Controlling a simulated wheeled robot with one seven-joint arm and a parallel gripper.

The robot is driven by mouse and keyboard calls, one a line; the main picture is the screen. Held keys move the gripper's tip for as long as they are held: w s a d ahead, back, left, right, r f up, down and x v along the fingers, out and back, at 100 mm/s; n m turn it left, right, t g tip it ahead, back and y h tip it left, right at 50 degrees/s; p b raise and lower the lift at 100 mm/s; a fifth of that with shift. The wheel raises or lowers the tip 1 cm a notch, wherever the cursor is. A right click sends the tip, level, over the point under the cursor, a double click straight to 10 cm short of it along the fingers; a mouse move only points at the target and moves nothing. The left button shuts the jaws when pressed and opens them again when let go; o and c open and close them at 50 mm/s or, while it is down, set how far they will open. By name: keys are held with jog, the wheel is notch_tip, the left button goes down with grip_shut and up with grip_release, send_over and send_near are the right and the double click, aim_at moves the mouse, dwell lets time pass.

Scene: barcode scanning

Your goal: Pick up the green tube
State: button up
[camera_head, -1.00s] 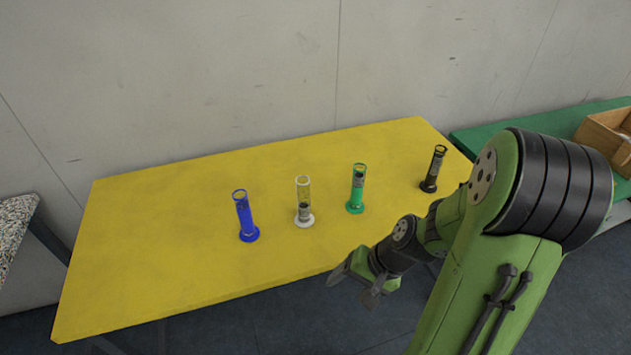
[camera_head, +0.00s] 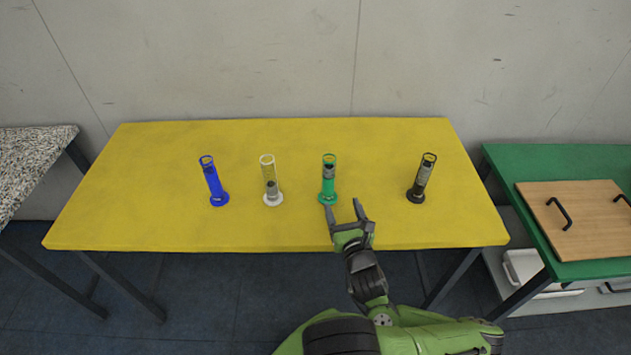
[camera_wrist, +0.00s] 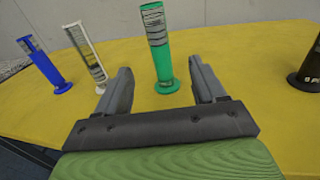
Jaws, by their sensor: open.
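The green tube (camera_head: 328,180) stands upright on its round base on the yellow table (camera_head: 150,222), third from the left in a row of tubes. My gripper (camera_head: 343,207) is open and empty, just in front of the green tube at the table's front part. In the wrist view the green tube (camera_wrist: 158,45) stands a little beyond the two open fingers (camera_wrist: 160,80), between them in the picture and apart from both. Its lower part and base show between the fingers.
A blue tube (camera_head: 213,182) and a white clear tube (camera_head: 270,182) stand to the left. A black tube (camera_head: 421,180) stands farther right. A green table (camera_head: 515,165) with a wooden board (camera_head: 580,222) is at the right. A speckled table (camera_head: 30,150) is at the left.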

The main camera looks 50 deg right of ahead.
aim_at(327, 168)
jog(key=b+x, duration=0.8)
jog(key=x, duration=0.7)
jog(key=shift+w+d+f+b, duration=0.15)
jog(key=shift+w+b, duration=0.2)
jog(key=shift+b, duration=0.05)
jog(key=c, duration=1.2)
jog(key=shift+c, duration=0.3)
